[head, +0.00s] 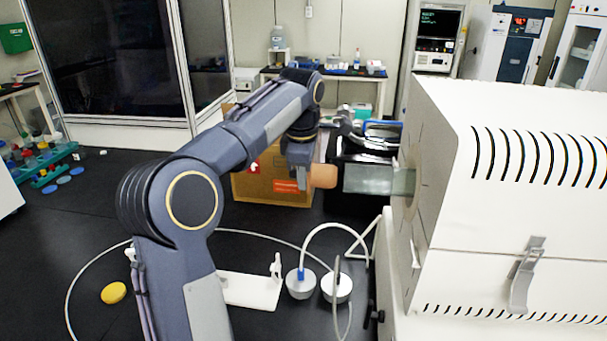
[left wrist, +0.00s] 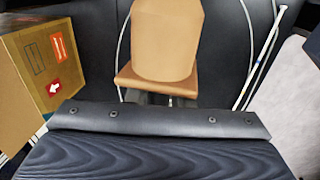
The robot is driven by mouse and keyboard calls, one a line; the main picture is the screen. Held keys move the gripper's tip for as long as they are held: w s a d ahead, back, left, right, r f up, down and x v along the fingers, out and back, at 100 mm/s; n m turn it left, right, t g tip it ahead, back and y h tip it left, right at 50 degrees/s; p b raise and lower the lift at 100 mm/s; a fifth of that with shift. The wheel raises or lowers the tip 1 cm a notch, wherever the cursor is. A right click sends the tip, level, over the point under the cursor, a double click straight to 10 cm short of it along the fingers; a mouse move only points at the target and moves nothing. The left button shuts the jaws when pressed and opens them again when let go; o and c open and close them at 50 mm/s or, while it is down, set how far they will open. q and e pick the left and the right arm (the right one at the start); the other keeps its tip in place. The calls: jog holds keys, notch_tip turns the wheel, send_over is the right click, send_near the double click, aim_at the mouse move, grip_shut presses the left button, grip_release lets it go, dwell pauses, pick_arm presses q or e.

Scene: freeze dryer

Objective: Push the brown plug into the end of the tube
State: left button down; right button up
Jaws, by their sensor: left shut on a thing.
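The brown plug (head: 323,176) is in my left gripper (head: 303,170), which is shut on it at the end of the arm. Its narrower end points right toward the open end of the clear tube (head: 375,180). The tube sticks out leftward from the white machine. In the head view the plug appears just short of the tube's mouth, roughly level with it; the depth between them is hard to tell. In the left wrist view the plug (left wrist: 168,42) shows its tapered body and wider brown base (left wrist: 155,82). The tube is not recognizable there. My right gripper is not in view.
The white machine (head: 510,130) with vents and a latch fills the right side. White hoses with round fittings (head: 300,284) lie below. A yellow disc (head: 113,292) lies on the left.

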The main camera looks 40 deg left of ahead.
aim_at(336, 177)
pick_arm(q)
jog(key=shift+w+d, duration=0.15)
jog(key=shift+w+d+p, duration=0.25)
jog(key=shift+w+d, duration=0.1)
jog(key=shift+d, duration=0.25)
jog(key=shift+w+d+p, duration=0.2)
jog(key=shift+w+d, duration=0.1)
jog(key=shift+d, duration=0.25)
jog(key=shift+d, duration=0.2)
dwell(0.7)
jog(key=shift+w+d+p, duration=0.35)
jog(key=shift+w+d, duration=0.15)
jog(key=shift+d, duration=0.35)
jog(key=shift+w+d+p, duration=0.3)
jog(key=shift+w+d, duration=0.2)
jog(key=shift+d, duration=0.3)
jog(key=c, duration=1.2)
grip_release()
jog(key=shift+d, duration=0.1)
